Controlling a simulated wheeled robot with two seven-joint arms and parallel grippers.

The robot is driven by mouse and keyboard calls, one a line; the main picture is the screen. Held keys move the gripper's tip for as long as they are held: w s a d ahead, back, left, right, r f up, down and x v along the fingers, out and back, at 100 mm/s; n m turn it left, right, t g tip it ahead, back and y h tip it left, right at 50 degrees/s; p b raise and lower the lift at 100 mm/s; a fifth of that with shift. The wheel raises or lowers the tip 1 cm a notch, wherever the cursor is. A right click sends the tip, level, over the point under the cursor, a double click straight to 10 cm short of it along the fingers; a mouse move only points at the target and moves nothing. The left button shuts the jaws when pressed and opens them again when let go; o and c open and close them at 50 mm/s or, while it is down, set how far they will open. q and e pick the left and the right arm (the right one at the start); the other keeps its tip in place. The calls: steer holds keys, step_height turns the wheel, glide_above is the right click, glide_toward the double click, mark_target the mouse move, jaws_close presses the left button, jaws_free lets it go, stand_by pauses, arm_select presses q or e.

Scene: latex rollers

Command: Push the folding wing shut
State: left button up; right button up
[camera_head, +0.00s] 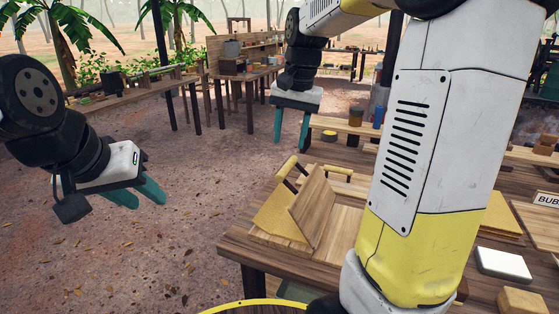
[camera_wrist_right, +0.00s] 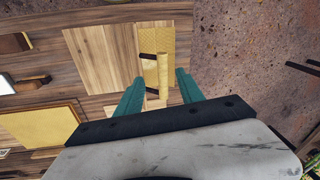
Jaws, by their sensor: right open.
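The folding wing (camera_head: 313,205) is a wooden board standing tilted up on a wooden base near the table's left end. A yellow patterned panel (camera_head: 272,218) is on its left side, with a pale yellow handle bar (camera_head: 289,167) on dark brackets above. My right gripper (camera_head: 292,127) points down, open and empty, above and beyond the wing. In the right wrist view the handle bar (camera_wrist_right: 163,75) lies in line with the gap between the fingers (camera_wrist_right: 158,92), apart from them. My left gripper (camera_head: 150,192) hangs over bare ground at the left, away from the table; its finger gap is unclear.
The wooden table (camera_head: 240,249) carries a second pale bar (camera_head: 338,171) behind the wing, and a white block (camera_head: 503,264) and wood block (camera_head: 522,301) at right. My own large arm link hides the table's middle. Ground left of the table is clear.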

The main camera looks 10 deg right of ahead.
steer(key=m+g+h, duration=0.1)
steer(key=m, duration=0.1)
glide_above(287, 165)
step_height(287, 165, down, 3)
steer(key=shift+d+f, duration=0.1)
steer(key=shift+f, duration=0.1)
step_height(287, 165, down, 8)
steer(key=shift+r, duration=0.15)
jaws_close()
stand_by(1.3)
